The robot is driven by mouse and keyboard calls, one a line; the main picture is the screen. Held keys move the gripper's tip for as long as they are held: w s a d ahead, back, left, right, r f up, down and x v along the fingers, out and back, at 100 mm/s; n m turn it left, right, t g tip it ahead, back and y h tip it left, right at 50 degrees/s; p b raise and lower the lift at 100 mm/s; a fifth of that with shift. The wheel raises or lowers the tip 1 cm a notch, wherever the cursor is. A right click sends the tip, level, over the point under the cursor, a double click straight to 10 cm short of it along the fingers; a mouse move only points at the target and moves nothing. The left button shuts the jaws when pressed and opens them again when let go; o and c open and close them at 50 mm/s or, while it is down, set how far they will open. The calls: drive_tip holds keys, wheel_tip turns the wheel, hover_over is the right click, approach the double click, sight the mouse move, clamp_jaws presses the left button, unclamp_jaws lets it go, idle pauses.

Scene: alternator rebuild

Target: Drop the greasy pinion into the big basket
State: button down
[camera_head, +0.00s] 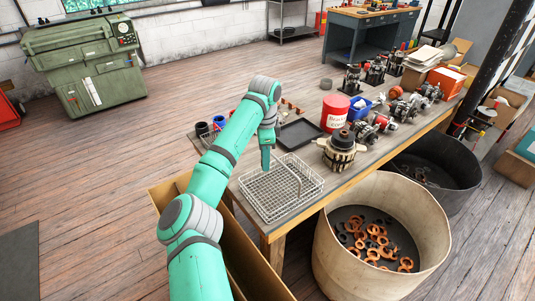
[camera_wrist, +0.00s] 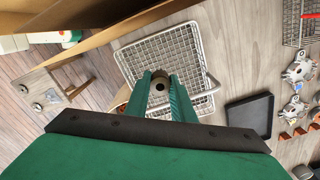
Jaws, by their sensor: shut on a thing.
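The big basket (camera_head: 283,207) is a wire-mesh basket on the near end of the workbench; it also shows in the wrist view (camera_wrist: 165,52). My gripper (camera_head: 266,168) points down over the back part of this basket in the head view. In the wrist view its two green fingers (camera_wrist: 160,88) are closed on the pinion (camera_wrist: 160,80), a small tan-grey ring-like part with a dark hole. The pinion overlaps the basket's mesh in that view. How high it is above the basket floor is hard to tell. In the head view the pinion cannot be made out.
A black tray (camera_head: 299,134) lies behind the basket, and an alternator part (camera_head: 340,150) stands to its right. A smaller wire basket (camera_wrist: 300,24) is at the wrist view's upper right. A large bin (camera_head: 333,256) with orange rings stands below the bench's front edge.

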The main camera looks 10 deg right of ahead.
wheel_tip(320, 180, down, 9)
drive_tip(key=shift+d+f, duration=0.2)
idle(0.7)
drive_tip(key=c, duration=1.4)
unclamp_jaws()
drive_tip(key=shift+c, duration=0.2)
drive_tip(key=shift+r, duration=0.1)
wheel_tip(320, 180, up, 9)
idle(0.7)
